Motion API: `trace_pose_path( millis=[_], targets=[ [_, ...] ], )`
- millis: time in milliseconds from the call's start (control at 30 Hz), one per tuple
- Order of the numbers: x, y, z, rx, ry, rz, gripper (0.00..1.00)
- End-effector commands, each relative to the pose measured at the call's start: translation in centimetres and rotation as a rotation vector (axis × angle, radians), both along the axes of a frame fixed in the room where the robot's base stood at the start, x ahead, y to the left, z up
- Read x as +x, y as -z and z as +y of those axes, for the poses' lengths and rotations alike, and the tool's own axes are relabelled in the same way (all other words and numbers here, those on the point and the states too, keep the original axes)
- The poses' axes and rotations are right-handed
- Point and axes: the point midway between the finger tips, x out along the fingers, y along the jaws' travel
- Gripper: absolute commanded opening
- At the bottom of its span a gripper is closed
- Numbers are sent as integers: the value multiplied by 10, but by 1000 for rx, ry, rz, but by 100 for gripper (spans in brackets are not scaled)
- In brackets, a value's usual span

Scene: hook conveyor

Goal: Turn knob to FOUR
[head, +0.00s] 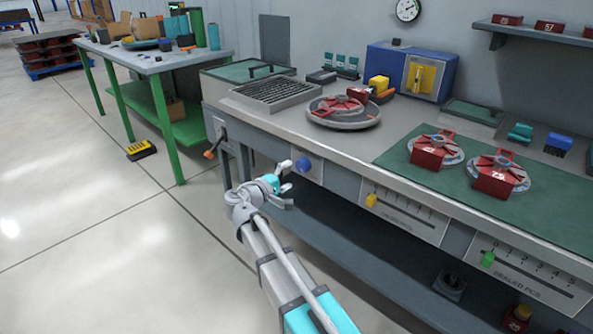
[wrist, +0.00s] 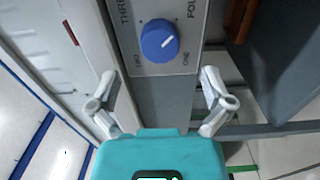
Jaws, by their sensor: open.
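The blue knob (head: 304,164) sits on a pale plate on the front of the grey workbench. It also shows in the wrist view (wrist: 159,41), with a white mark slanting up to the right. Around it, THREE is at upper left, FOUR at upper right, ONE at lower right and a partly legible label at lower left. My gripper (head: 285,184) is open and empty, close in front of the knob. In the wrist view, its fingers (wrist: 158,77) are spread to either side, below the knob and apart from it.
A yellow slider (head: 371,200) and a green slider (head: 488,258) are on the bench front to the right. An orange-handled lever (head: 210,154) sticks out at the bench's left. A low shelf runs under the bench. The floor to the left is mostly clear.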

Motion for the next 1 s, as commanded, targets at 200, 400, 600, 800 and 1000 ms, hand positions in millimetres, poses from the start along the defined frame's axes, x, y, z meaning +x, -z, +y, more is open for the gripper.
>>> trace_pose_path(
  millis=[200,400,600,800,1000],
  targets=[
    [-27,0,21,0,-3,0,100],
    [-43,0,34,0,-1,0,100],
    [-49,0,39,0,0,0,100],
    [-50,0,39,0,0,0,100],
    [-49,1,38,3,2,2,100]
  ],
)
